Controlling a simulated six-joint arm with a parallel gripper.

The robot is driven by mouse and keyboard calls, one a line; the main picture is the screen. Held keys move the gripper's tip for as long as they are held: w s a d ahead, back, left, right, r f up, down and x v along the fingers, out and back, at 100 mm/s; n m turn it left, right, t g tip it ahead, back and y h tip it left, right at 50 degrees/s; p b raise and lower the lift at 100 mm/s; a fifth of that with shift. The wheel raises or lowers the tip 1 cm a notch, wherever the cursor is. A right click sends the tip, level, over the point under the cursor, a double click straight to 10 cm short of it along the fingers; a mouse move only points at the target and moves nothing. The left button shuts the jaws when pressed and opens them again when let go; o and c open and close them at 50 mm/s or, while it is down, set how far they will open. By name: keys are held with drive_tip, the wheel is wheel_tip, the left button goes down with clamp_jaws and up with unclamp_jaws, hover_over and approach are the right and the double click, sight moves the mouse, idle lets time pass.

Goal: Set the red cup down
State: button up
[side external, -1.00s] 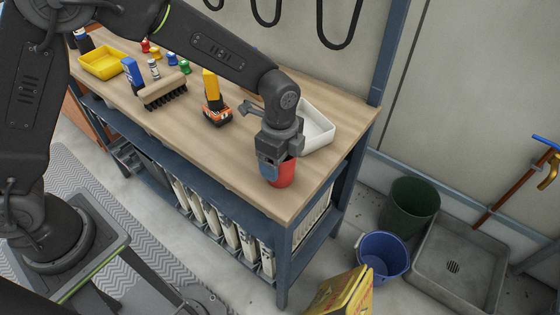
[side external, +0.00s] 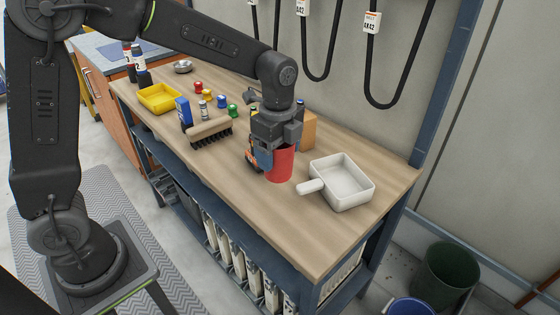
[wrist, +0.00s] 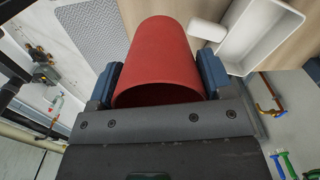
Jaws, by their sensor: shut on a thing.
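The red cup (side external: 281,164) is held in my gripper (side external: 268,154) over the wooden workbench (side external: 295,225), left of a white handled pan (side external: 343,186). It looks roughly upright in the side view. Its base is at or just above the bench top; I cannot tell whether it touches. In the wrist view the cup (wrist: 160,55) sits between the two blue-grey fingers of my gripper (wrist: 158,80), which are shut on its sides. Its open rim faces the camera.
An orange-black drill (side external: 251,155) is partly hidden close behind my gripper. A brush (side external: 210,132), a yellow tray (side external: 158,98) and several small coloured items stand farther left. A wooden block (side external: 308,130) is behind. The bench front is clear.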

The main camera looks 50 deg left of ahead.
drive_tip(key=shift+a+r, duration=0.3)
wheel_tip(320, 180, up, 11)
drive_tip(key=w+a+n, duration=0.3)
drive_tip(key=a+n, duration=0.1)
drive_tip(key=a, duration=0.8)
drive_tip(key=w+a+n, duration=0.3)
drive_tip(key=a, duration=0.9)
drive_tip(key=s+a+n, duration=0.3)
drive_tip(key=s+a, duration=0.3)
drive_tip(key=a, duration=0.4)
drive_tip(key=s+a+n, duration=0.4)
drive_tip(key=s+a, duration=0.1)
drive_tip(key=a, duration=0.6)
drive_tip(key=s+a+n, duration=0.3)
drive_tip(key=s+a, duration=0.3)
drive_tip(key=a, duration=0.4)
wheel_tip(320, 180, down, 11)
drive_tip(key=shift+w+d+f, duration=0.3)
drive_tip(key=shift+w+f, duration=1.55)
drive_tip(key=shift+w, duration=0.1)
drive_tip(key=shift+w+d+f, duration=0.25)
drive_tip(key=shift+w+f, duration=1.55)
drive_tip(key=shift+w, duration=0.1)
drive_tip(key=shift+w+d+f, duration=0.3)
drive_tip(key=shift+w+f, duration=1.55)
drive_tip(key=shift+w, duration=0.1)
